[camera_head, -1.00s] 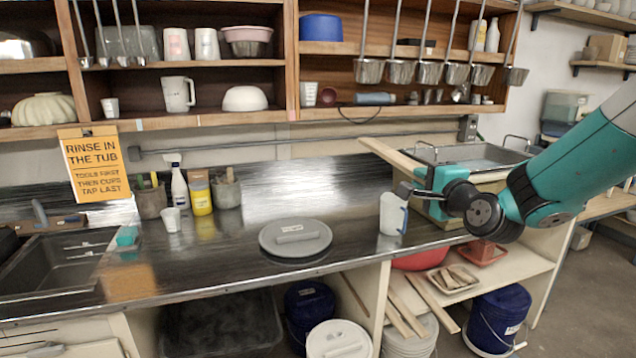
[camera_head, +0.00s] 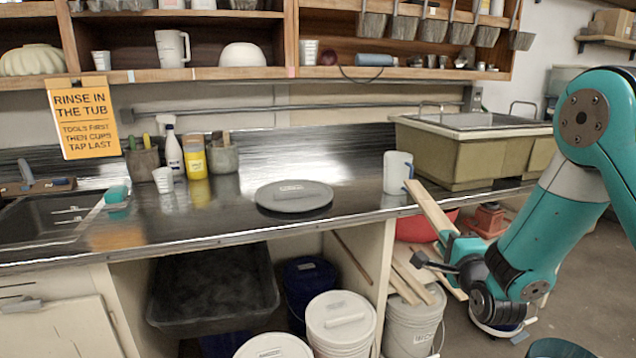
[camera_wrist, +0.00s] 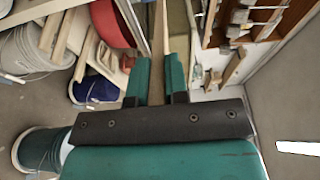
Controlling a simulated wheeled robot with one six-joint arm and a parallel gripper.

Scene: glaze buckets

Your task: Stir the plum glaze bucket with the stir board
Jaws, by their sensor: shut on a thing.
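My gripper (camera_head: 450,247) is shut on the stir board (camera_head: 430,208), a long pale wooden strip. The board tilts up and left in front of the counter edge, beside the white jug. In the wrist view my gripper (camera_wrist: 160,72) has the board (camera_wrist: 159,30) between its two teal fingers. I cannot tell which bucket is the plum glaze one. A dark blue-green bucket (camera_wrist: 38,150) stands on the floor at the left of the wrist view. A round teal rim (camera_head: 560,348) shows at the bottom right of the head view. The board touches no bucket that I can see.
White lidded buckets (camera_head: 340,322) and a blue bucket (camera_head: 308,280) stand under the counter (camera_head: 240,235). A grey bucket (camera_head: 410,328) has wooden strips over it. A white jug (camera_head: 397,172) and grey lid (camera_head: 293,196) sit on top. Another blue bucket (camera_wrist: 95,90) stands on the floor.

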